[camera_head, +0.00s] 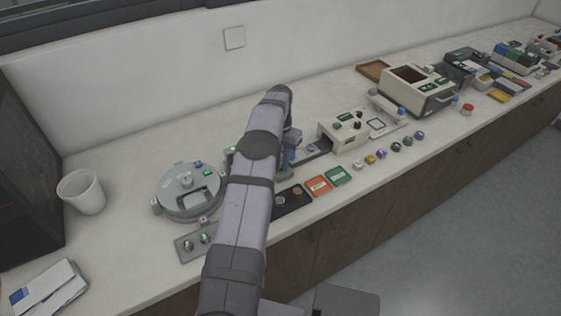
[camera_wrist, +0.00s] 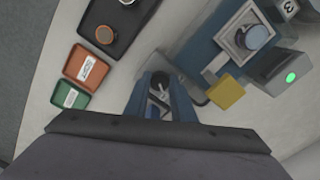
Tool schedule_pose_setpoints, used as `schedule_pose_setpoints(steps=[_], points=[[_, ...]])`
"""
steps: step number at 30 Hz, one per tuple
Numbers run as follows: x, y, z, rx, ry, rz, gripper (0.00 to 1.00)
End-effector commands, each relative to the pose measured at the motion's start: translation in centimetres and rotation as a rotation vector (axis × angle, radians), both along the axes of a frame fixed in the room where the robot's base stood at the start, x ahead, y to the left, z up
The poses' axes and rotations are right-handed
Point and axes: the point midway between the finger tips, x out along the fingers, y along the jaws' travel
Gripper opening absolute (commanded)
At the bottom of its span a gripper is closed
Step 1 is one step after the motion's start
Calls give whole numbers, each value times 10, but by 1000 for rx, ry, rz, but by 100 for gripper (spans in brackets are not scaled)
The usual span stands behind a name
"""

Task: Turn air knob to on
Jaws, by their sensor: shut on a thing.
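In the wrist view, my gripper (camera_wrist: 160,86) points down with its two blue fingers close around a small dark knob (camera_wrist: 161,80) with a pale lever-like part. The fingers appear shut on it, beside the blue-grey body of the mounting press (camera_wrist: 203,62). Which way the knob is turned is hard to tell, and no on/off marking is readable. In the head view, my arm covers most of the press and hides the knob and the fingertips.
In the wrist view, a yellow block (camera_wrist: 226,92) and a grey box with a lit green light (camera_wrist: 290,77) stand to the right. Orange (camera_wrist: 87,66) and green (camera_wrist: 70,97) trays lie left. In the head view, a round grey machine (camera_head: 188,191) stands left of my arm.

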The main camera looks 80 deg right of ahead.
Motion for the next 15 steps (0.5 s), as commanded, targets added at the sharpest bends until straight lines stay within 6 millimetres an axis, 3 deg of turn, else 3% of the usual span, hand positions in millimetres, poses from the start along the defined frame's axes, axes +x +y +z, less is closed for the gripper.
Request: schedule_pose_setpoints(steps=[15], points=[[0, -1, 2, -5, -1, -110, 0]])
